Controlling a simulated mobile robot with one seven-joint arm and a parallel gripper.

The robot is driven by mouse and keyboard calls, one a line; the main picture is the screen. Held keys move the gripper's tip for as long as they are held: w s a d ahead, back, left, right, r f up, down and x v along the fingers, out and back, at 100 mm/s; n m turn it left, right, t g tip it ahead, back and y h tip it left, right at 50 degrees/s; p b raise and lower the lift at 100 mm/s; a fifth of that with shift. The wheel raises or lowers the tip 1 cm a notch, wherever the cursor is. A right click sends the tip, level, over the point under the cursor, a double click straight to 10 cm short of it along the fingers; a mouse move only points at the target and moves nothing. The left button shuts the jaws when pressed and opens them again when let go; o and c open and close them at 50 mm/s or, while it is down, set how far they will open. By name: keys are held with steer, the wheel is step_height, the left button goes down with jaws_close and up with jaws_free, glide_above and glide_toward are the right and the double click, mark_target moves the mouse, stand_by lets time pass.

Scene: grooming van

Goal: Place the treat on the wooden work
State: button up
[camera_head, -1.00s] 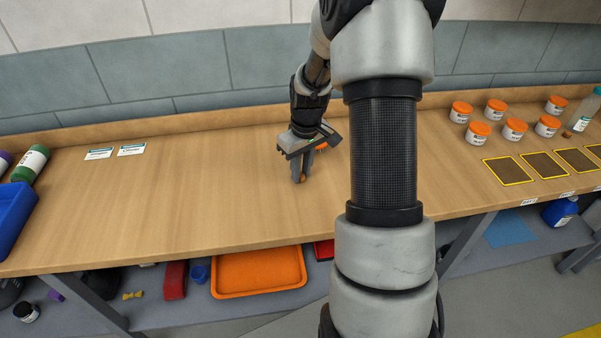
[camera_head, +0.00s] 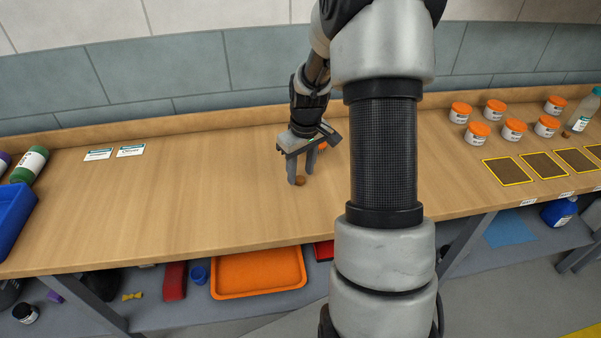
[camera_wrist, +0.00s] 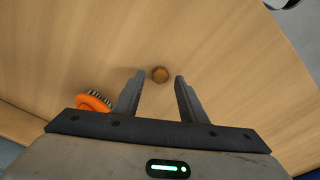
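The treat (camera_head: 300,181) is a small round brown piece lying on the wooden worktop (camera_head: 190,190). It also shows in the wrist view (camera_wrist: 160,74), just beyond and between my fingertips, with clear wood around it. My gripper (camera_head: 302,178) is open, its two fingers pointing down close to the worktop. In the wrist view my gripper (camera_wrist: 158,78) has a wide gap between the fingers, and neither finger touches the treat.
An orange brush (camera_wrist: 94,101) lies beside my left finger in the wrist view. Several orange-lidded jars (camera_head: 479,132), dark yellow-edged mats (camera_head: 507,171) and a bottle (camera_head: 585,112) stand at right. A blue bin (camera_head: 12,215) is at far left. The worktop's left middle is clear.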

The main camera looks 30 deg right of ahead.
step_height(320, 180, up, 11)
steer(key=s, duration=0.1)
steer(key=shift+s+f+p, duration=0.15)
steer(key=shift+s+p, duration=0.05)
steer(key=shift+p, duration=0.2)
steer(key=shift+o, duration=0.2)
